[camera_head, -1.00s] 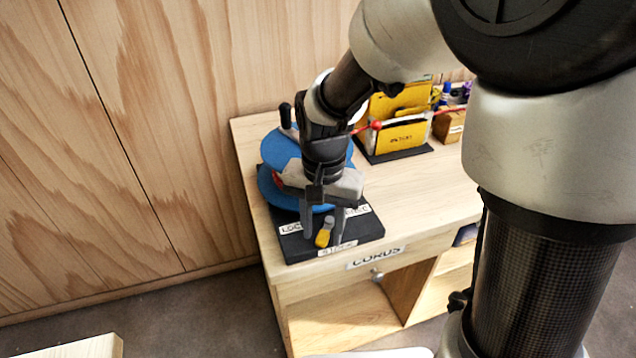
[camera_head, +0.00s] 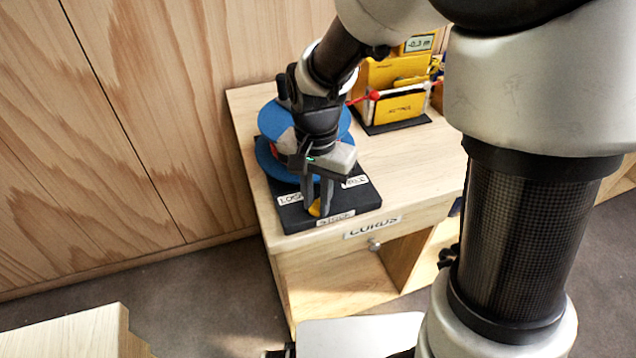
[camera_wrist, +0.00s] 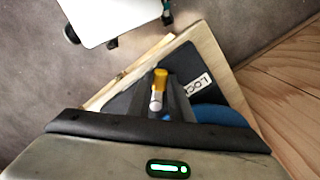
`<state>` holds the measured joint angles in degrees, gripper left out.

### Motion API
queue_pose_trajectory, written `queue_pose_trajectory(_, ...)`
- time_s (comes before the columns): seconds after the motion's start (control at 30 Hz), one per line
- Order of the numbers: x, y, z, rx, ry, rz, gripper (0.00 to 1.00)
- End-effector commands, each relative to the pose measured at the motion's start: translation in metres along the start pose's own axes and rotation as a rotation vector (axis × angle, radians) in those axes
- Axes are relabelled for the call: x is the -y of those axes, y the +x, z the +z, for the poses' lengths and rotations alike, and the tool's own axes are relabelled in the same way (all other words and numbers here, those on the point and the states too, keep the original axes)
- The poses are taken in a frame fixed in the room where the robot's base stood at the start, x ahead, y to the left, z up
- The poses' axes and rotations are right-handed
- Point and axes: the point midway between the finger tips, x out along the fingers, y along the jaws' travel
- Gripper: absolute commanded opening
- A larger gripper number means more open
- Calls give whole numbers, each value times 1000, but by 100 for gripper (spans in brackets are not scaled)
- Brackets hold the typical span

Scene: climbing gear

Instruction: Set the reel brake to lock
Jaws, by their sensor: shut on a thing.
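The reel (camera_head: 272,126) has blue flanges and stands on a black base (camera_head: 357,203) at the left end of the desk. My gripper (camera_head: 317,207) points down over the front of the base. It is shut on the brake lever, whose yellow tip (camera_head: 314,209) shows between the fingers. In the wrist view the yellow tip (camera_wrist: 160,78) sticks out past my gripper (camera_wrist: 163,97). A LOCK label (camera_head: 290,199) lies left of the lever, and a partly hidden label (camera_head: 355,182) lies to its right. The fingers hide most of the lever.
A yellow holder (camera_head: 397,106) stands behind and right of the reel, with a red-tipped rod (camera_head: 372,95) reaching toward my arm. A small display (camera_head: 418,43) reads -0.3 m. The desk (camera_head: 400,165) is bare right of the base. A CORDS label (camera_head: 372,227) marks its front.

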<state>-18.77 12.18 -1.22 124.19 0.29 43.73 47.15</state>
Motion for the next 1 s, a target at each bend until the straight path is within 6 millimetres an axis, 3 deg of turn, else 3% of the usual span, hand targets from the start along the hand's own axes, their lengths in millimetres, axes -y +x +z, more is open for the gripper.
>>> queue_pose_trajectory(0.17, 1, 0, 0, 0, 4, -3, 0)
queue_pose_trajectory(0.2, 1, 0, 0, 0, 4, -3, 20)
queue_pose_trajectory(0.3, 1, 0, 0, 0, 3, -3, 37)
queue_pose_trajectory(0.67, 1, -4, 0, -1, 1, -3, 38)
queue_pose_trajectory(0.83, 1, -28, -1, -4, 1, -6, 38)
queue_pose_trajectory(1.0, 1, -70, -1, -5, 1, -7, 38)
